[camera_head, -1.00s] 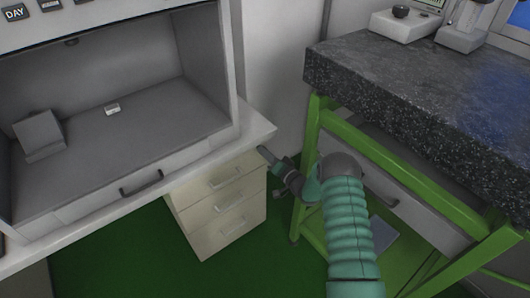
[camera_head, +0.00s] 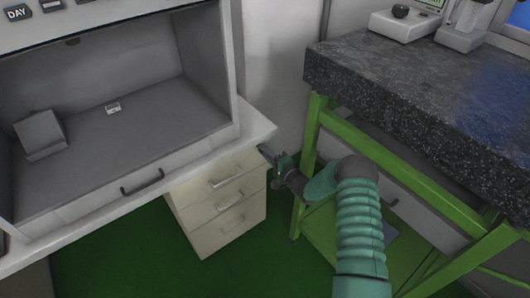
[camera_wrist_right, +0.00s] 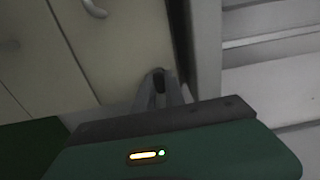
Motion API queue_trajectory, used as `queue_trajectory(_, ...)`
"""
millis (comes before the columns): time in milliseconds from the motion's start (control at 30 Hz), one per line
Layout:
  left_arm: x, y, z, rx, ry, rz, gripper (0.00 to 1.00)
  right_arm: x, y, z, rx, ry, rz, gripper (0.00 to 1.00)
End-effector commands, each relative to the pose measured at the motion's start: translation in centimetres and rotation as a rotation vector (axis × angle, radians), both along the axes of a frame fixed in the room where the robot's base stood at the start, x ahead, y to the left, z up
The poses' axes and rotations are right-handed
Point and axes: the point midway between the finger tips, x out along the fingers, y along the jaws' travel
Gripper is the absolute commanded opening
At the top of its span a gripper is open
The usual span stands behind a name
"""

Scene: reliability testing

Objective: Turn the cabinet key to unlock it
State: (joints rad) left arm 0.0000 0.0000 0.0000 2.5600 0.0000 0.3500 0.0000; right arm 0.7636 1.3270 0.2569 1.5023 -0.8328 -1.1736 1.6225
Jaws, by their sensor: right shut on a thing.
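The cream cabinet (camera_head: 238,190) with three drawers stands under the white counter. My right gripper (camera_head: 265,152) is at the cabinet's upper right edge, just below the counter. In the right wrist view, its fingers (camera_wrist_right: 160,84) are closed together against the cream front (camera_wrist_right: 125,50), near its dark side edge. A small dark bit shows between the fingertips, where the key is gripped. The key is mostly hidden, so its angle in the lock cannot be told. My left gripper is not in view.
A green-framed bench (camera_head: 310,140) with a dark speckled top stands close to the right of my right arm. A grey hood (camera_head: 150,130) sits on the white counter (camera_head: 255,133) at left. The green floor (camera_head: 130,260) in front is clear.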

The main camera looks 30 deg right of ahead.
Motion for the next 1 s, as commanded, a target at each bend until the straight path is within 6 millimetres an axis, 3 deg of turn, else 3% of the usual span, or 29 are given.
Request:
queue_trajectory(33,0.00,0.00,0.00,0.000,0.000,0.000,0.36,-0.07,-0.76,0.11,0.005,-0.001,-0.015,0.00)
queue_trajectory(533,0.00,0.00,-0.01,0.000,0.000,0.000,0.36,-0.09,-0.74,0.05,0.022,0.002,-0.014,0.00)
queue_trajectory(567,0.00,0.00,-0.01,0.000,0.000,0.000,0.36,-0.09,-0.74,0.05,0.022,0.002,-0.014,0.18)
queue_trajectory(700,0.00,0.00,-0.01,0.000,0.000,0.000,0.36,-0.07,-0.50,0.02,0.022,0.002,-0.010,0.36)
queue_trajectory(1000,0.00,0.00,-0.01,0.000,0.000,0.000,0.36,-0.02,-0.11,0.02,0.022,0.003,-0.004,0.36)
